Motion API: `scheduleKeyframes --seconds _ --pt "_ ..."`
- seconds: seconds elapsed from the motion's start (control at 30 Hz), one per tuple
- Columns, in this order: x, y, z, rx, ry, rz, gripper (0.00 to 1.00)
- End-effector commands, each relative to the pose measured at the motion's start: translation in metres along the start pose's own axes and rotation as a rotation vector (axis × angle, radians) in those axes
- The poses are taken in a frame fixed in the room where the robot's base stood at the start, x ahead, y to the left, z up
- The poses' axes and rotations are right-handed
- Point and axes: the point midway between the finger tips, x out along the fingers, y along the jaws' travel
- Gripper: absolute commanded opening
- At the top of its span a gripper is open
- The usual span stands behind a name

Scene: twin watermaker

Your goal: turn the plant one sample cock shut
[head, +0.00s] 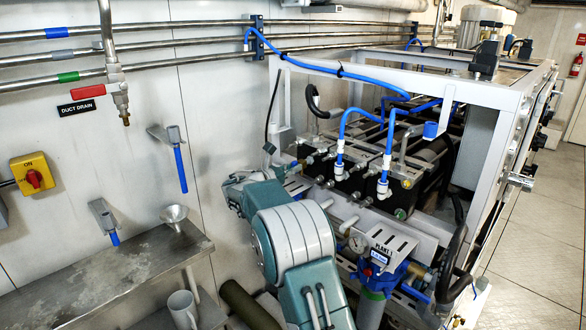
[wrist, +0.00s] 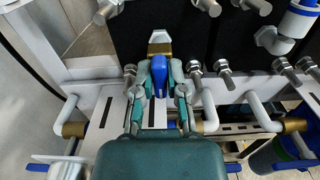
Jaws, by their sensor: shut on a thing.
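In the wrist view a sample cock with a blue handle (wrist: 158,72) sits between my gripper's fingertips (wrist: 158,92). A brass fitting and a pale metal end show just beyond the handle. My gripper's two fingers stand on either side of the blue handle and are shut on it. The handle lies roughly in line with the fingers. In the head view my arm reaches to the left end of the frame; the fingertips and the cock are not clear there. The plant's white frame (head: 400,92) fills the right of the head view.
Steel bolts and white pipes with brass fittings (wrist: 74,129) lie close on both sides of my gripper. Blue hoses (head: 345,75) run over the black membrane block. A steel bench (head: 110,270) with a funnel (head: 173,213) stands at left. The floor at right is clear.

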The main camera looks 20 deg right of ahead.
Motion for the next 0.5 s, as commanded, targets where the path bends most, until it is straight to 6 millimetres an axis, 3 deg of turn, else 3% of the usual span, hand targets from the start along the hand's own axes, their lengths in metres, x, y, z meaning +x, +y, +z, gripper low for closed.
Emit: scheduleKeyframes --seconds 0.27,0.5 --pt "-0.0015 0.001 0.0003 0.113 0.001 0.004 0.0" --pt "-0.0017 0.0003 0.0001 0.313 0.001 0.005 0.0"
